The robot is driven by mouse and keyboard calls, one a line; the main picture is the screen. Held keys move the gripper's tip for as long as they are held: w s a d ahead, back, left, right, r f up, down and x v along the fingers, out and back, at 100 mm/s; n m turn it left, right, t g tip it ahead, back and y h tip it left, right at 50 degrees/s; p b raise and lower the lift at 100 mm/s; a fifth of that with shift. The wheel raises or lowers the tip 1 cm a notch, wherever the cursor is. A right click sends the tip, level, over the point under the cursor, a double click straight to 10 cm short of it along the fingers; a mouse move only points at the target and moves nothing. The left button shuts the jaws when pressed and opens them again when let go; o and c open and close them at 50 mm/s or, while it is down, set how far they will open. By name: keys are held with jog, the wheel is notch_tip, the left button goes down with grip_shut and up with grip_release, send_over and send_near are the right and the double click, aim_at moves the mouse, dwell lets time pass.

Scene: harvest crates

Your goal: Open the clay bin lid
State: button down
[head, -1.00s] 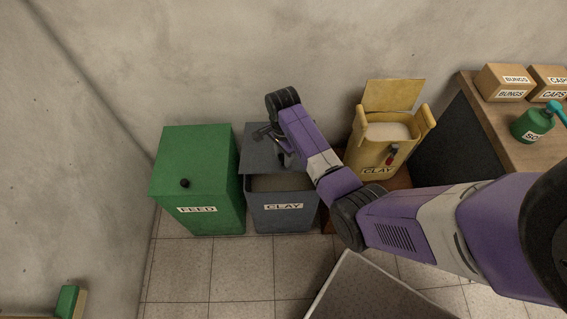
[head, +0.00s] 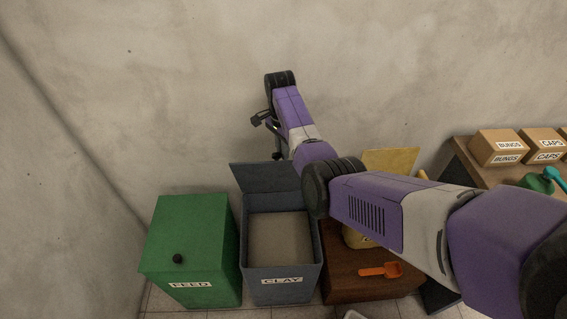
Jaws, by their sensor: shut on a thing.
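The grey clay bin (head: 281,283), labelled CLAY, stands against the wall in the head view. Its lid (head: 265,178) is swung up and back, roughly upright at the rear edge. The inside shows a flat, pale brown-grey fill (head: 281,238). My gripper (head: 277,155) is at the top edge of the raised lid, with my wrist above it. It is shut on the lid, though the contact point is small and partly hidden.
A shut green FEED bin (head: 188,247) stands close on the left. A bench with boxes (head: 497,147) is farther right.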

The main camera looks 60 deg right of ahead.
jog(key=c, duration=2.1)
grip_release()
jog(key=w, duration=0.2)
jog(key=shift+w+a+r, duration=0.25)
jog(key=shift+w+a, duration=0.05)
jog(key=shift+w, duration=0.05)
jog(key=shift+c, duration=0.2)
jog(key=o, duration=0.4)
jog(key=shift+w+a+f, duration=0.15)
jog(key=shift+a+f, duration=0.05)
jog(key=shift+c, duration=0.2)
jog(key=o, duration=0.4)
jog(key=shift+s+a+r, duration=0.15)
jog(key=shift+s+r, duration=0.05)
jog(key=shift+o, duration=1.4)
jog(key=shift+d+f, duration=0.15)
jog(key=shift+d, duration=0.1)
jog(key=shift+s, duration=0.15)
notch_tip(320, 180, up, 8)
jog(key=shift+f, duration=0.1)
